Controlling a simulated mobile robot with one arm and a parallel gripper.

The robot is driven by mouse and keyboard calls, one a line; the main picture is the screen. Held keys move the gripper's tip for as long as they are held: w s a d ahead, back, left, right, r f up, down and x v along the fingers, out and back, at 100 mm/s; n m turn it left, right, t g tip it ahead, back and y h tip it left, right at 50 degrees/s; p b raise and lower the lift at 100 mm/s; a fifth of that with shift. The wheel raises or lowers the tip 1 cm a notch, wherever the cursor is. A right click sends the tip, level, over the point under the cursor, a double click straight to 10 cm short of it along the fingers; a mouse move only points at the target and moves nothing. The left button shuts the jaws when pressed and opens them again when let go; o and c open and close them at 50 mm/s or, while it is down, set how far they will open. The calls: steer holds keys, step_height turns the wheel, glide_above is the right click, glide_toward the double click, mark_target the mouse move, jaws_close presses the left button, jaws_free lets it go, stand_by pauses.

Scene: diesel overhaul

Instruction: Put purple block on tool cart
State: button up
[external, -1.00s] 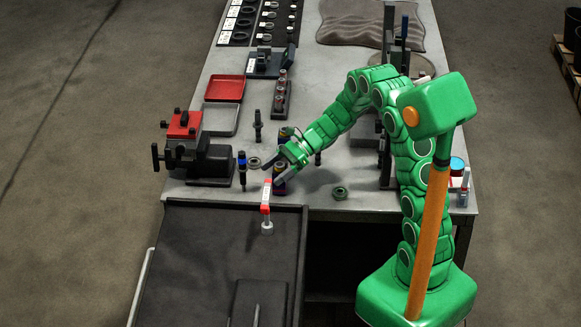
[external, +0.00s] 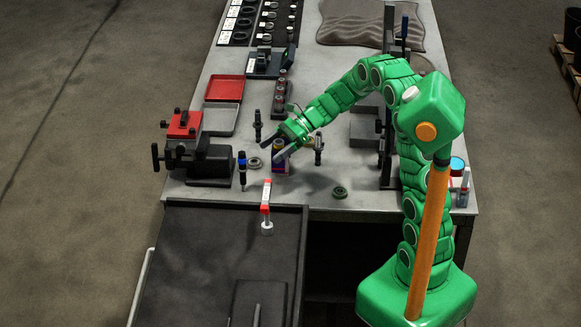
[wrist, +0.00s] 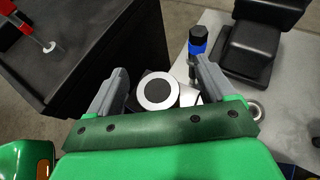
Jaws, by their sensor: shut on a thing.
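My gripper (external: 274,149) is over the front of the grey workbench, its fingers spread around a small dark purplish piece (external: 281,165), which I take for the purple block. The fingers partly cover it. In the wrist view, a pale round face with a dark centre (wrist: 158,92) shows between my fingers (wrist: 160,85). The exact contact is hard to see. The black-topped tool cart (external: 190,255) stands in front of the bench at lower left. Its dark top also shows in the wrist view (wrist: 90,55).
A blue-and-black tool (external: 242,172) and a vise (external: 205,160) stand left of my gripper. The cart's left and middle top are clear.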

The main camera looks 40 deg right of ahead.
steer(key=s+a+r+n+g, duration=0.15)
steer(key=s+a+r, duration=0.4)
steer(key=a, duration=0.75)
steer(key=s+a+r+n+g, duration=0.1)
steer(key=s+a+r+g, duration=0.15)
steer(key=s+a, duration=0.8)
steer(key=s+a+r+n+g, duration=0.15)
steer(key=s+a+r, duration=0.35)
steer(key=a, duration=1)
steer(key=shift+t, duration=0.35)
steer(key=shift+w+a+f, duration=1.45)
steer(key=shift+a+f, duration=0.3)
steer(key=shift+f, duration=0.35)
steer(key=shift+w+a+f, duration=1.45)
steer(key=shift+a+f, duration=0.25)
steer(key=shift+f, duration=0.45)
steer(key=shift+w+a+f, duration=1.45)
steer(key=shift+a+f, duration=0.3)
steer(key=shift+f, duration=0.35)
steer(key=shift+f, duration=0.2)
steer(key=o, duration=1.3)
steer(key=shift+r, duration=0.1)
